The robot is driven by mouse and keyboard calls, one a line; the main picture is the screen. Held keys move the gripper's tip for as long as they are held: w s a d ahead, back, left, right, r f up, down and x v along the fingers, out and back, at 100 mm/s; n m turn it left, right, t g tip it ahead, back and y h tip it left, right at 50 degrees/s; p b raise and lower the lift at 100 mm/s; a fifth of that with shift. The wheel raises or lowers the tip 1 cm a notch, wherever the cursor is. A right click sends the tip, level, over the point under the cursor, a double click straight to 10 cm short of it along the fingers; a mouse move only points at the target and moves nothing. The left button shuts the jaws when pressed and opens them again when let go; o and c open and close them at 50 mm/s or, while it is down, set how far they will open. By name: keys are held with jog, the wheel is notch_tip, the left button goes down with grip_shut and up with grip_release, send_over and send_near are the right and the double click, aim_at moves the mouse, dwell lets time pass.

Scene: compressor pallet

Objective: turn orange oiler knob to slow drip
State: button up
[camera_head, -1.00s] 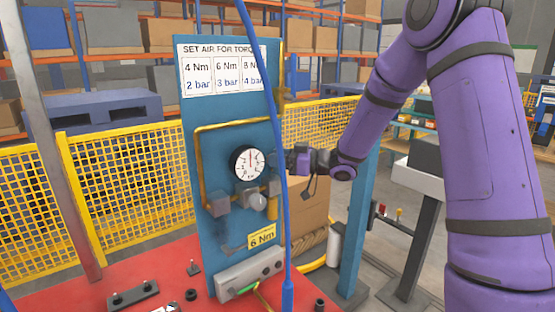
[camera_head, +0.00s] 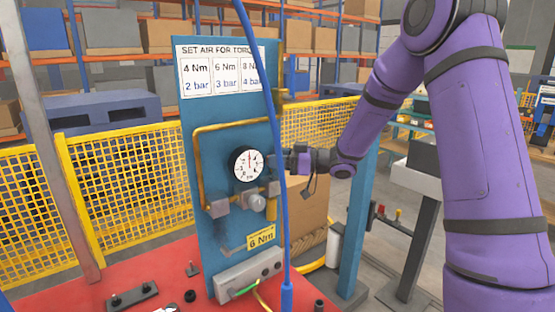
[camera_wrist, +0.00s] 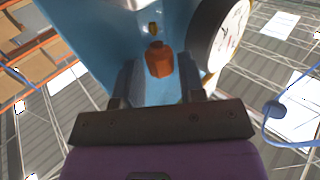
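The orange oiler knob (camera_wrist: 159,60) shows in the wrist view, in front of the blue panel (camera_wrist: 95,25), with a small yellow fitting just beyond it. My gripper (camera_wrist: 160,77) is open, with one finger to each side of the knob and gaps visible. I cannot tell how far the fingertips reach along the knob. In the head view my gripper (camera_head: 283,162) is at the right edge of the panel, right of the gauge and partly behind the blue hose. The knob cannot be made out there.
The round white pressure gauge (camera_head: 246,165) is close to my gripper, and also in the wrist view (camera_wrist: 225,42). A blue hose (camera_head: 281,220) hangs before the panel. A yellow pipe (camera_head: 197,165), grey regulator knob (camera_head: 257,203) and "6 Nm" tag (camera_head: 261,237) are on the panel.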

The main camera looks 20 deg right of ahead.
jog(key=v, duration=1)
jog(key=shift+s+d, duration=0.15)
jog(key=shift+d, duration=0.25)
